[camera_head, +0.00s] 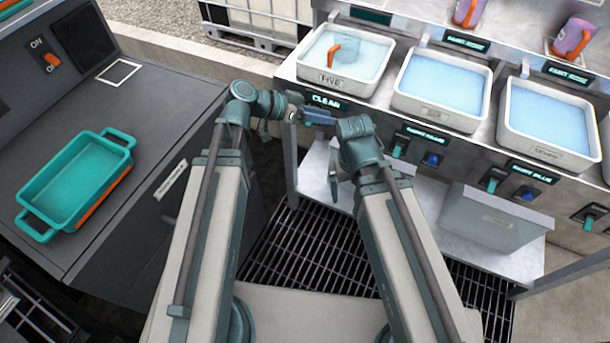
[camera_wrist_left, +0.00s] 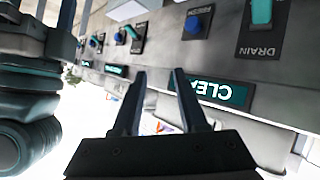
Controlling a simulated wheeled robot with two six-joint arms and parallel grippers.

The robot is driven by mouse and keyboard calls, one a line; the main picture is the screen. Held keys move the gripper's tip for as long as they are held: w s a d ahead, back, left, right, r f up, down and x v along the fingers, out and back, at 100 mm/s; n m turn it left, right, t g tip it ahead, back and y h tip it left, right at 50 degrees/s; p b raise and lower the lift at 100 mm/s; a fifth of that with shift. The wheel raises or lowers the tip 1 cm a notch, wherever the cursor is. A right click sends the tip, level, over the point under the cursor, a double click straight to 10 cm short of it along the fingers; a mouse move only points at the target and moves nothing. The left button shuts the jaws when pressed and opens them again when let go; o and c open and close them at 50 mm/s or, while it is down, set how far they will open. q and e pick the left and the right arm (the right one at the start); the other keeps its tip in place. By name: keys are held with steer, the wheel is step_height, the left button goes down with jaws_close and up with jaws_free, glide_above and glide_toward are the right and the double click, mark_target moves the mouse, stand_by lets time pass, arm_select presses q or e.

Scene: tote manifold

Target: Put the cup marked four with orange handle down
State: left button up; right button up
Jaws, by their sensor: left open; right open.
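Two purple cups with orange parts stand on the back ledge at the upper right, one purple cup (camera_head: 468,12) at the top edge and another purple cup (camera_head: 575,38) farther right. An orange handle (camera_head: 332,51) also shows in the water of the tub marked FIVE (camera_head: 341,83); the cup body there is hard to make out. I cannot read a four on any cup. My right gripper (camera_head: 333,186) is lower, open and empty.
Two more water-filled tubs, a middle tub (camera_head: 437,114) and a right tub (camera_head: 548,150), stand on the bench. Drain levers and blue knobs line its front. A grey bin (camera_head: 495,219) sits on the lower shelf. A teal tray (camera_head: 75,185) rests on the left counter, mostly clear.

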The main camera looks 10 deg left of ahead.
arm_select(q)
steer(key=s+d+f+n+g+y, duration=0.2)
steer(key=s+d+f+g+y, duration=0.15)
steer(key=s+f, duration=0.35)
steer(key=s+a+f+n+g+y, duration=0.1)
steer(key=s+a+f+n+y, duration=0.3)
steer(key=y, duration=0.5)
steer(key=s+a, duration=0.2)
steer(key=s, duration=0.1)
steer(key=shift+a+f, duration=0.2)
steer(key=shift+f, duration=0.1)
step_height(320, 180, up, 17)
steer(key=p, duration=1.7)
